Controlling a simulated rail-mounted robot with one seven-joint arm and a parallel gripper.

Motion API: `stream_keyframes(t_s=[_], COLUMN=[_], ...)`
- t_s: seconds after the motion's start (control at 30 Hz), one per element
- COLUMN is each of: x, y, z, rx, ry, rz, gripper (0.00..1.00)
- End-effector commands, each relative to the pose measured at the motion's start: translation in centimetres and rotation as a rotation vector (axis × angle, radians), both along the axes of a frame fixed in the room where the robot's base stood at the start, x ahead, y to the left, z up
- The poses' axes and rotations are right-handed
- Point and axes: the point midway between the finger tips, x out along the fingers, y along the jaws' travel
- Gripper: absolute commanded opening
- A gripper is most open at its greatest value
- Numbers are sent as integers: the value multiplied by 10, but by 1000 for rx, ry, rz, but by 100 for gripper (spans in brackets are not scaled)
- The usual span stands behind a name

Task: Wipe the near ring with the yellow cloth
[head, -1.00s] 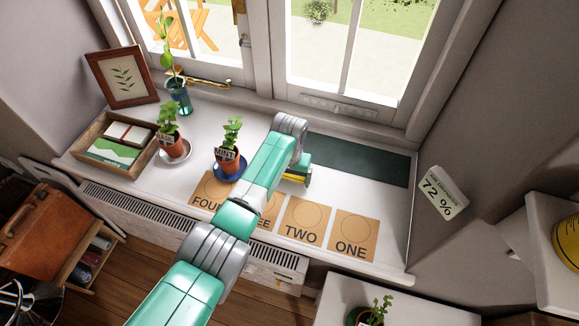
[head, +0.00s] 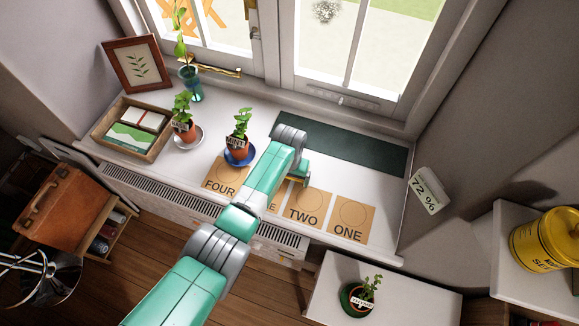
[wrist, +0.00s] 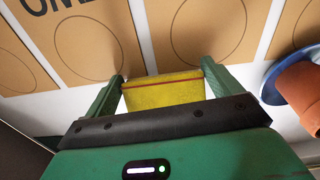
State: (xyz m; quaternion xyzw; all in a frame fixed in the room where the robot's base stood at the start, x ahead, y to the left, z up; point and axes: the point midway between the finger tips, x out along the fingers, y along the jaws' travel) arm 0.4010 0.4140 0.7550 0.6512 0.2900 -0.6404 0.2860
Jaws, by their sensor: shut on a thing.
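The yellow cloth (wrist: 165,92), with a thin red stripe, is held between the two fingers of my gripper (wrist: 164,88) in the wrist view. In the head view my gripper (head: 299,178) is low over the white sill, at the back edge of the cards, and the arm hides much of it. The printed rings are thin circles on tan cards: the TWO card (head: 308,217), the ONE card (head: 352,218), the FOUR card (head: 225,173) and one mostly hidden by my arm. I see no other ring mark on the sill. Whether the cloth touches the surface I cannot tell.
A potted mint (head: 238,148) on a blue saucer stands left of my gripper. Another plant (head: 182,128) on a saucer and a wooden tray (head: 104,120) are further left. A dark green mat (head: 342,143) lies behind. Bare sill shows right of the ONE card.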

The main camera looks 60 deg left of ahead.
Motion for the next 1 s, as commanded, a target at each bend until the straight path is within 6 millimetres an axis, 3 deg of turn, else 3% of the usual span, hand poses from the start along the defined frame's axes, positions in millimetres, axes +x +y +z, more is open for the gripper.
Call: stream_keyframes(t_s=[0.07, 0.17, 0.7, 1.0], x=[-4, -5, 2, 3], y=[-6, -8, -10, -11], z=[1, 27, 76, 81], rx=[-15, -13, -9, -9], ry=[15, 10, 10, 8], rz=[-1, 1, -12, -15], gripper=[54, 54, 54, 54])
